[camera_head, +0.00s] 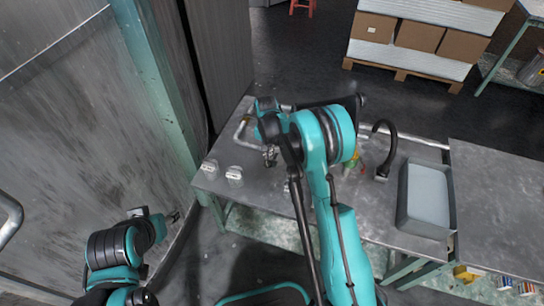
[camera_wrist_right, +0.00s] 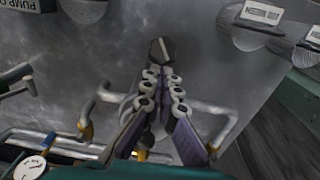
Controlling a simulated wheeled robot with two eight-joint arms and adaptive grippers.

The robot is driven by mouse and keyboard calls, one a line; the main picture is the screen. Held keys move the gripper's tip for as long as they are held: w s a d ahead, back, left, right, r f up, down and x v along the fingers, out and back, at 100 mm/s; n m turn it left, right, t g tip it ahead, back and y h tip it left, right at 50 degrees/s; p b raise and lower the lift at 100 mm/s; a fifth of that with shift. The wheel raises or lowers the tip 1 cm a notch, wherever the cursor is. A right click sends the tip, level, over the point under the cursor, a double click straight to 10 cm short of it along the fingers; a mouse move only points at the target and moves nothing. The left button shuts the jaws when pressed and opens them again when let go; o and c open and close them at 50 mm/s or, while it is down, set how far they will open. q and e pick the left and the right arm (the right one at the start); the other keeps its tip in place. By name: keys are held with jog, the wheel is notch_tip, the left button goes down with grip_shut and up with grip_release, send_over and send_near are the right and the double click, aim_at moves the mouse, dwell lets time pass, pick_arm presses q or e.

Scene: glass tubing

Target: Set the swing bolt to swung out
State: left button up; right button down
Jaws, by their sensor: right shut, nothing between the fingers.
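In the right wrist view a dark hexagonal head (camera_wrist_right: 162,50), which looks like the end of the swing bolt, shows just beyond my fingertips. The rest of it is hidden behind the fingers, so I cannot tell its angle or whether they touch it. My right gripper (camera_wrist_right: 162,76) is shut and empty, over the pipework. In the head view my right gripper (camera_head: 270,155) is small, above the left part of the bench, and the bolt cannot be made out there. My left gripper (camera_head: 173,216) is low at the left, away from the bench; its jaws are too small to read.
Grey pipes (camera_wrist_right: 208,108) with brass-coloured fittings run on both sides of my right fingers. A gauge (camera_wrist_right: 28,168) is at lower left. Labelled rounded pieces (camera_wrist_right: 262,16) stand at the upper edge. On the bench (camera_head: 400,245) are a grey tray (camera_head: 402,215) and a black curved hose (camera_head: 391,150).

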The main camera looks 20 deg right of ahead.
aim_at(266, 164)
jog(key=shift+s+a+f+t+h+b, duration=0.15)
jog(key=shift+s+a+t+h+b, duration=0.05)
jog(key=shift+s+a+t, duration=0.2)
jog(key=shift+s+a+f+t+h+b, duration=0.2)
jog(key=shift+s+t, duration=0.1)
jog(key=shift+s, duration=0.2)
jog(key=shift+s+a+f+b, duration=0.3)
jog(key=shift+a+f+b, duration=0.05)
jog(key=shift+f, duration=0.15)
pick_arm(q)
jog(key=shift+s+f+b, duration=0.2)
jog(key=shift+f+b, duration=0.4)
jog(key=shift+f, duration=0.9)
pick_arm(e)
jog(key=shift+s+a+f, duration=0.3)
jog(key=shift+s+f, duration=0.1)
jog(key=shift+s, duration=0.15)
jog(key=shift+s+a+f, duration=0.3)
jog(key=shift+s+f, duration=0.05)
jog(key=shift+s, duration=0.15)
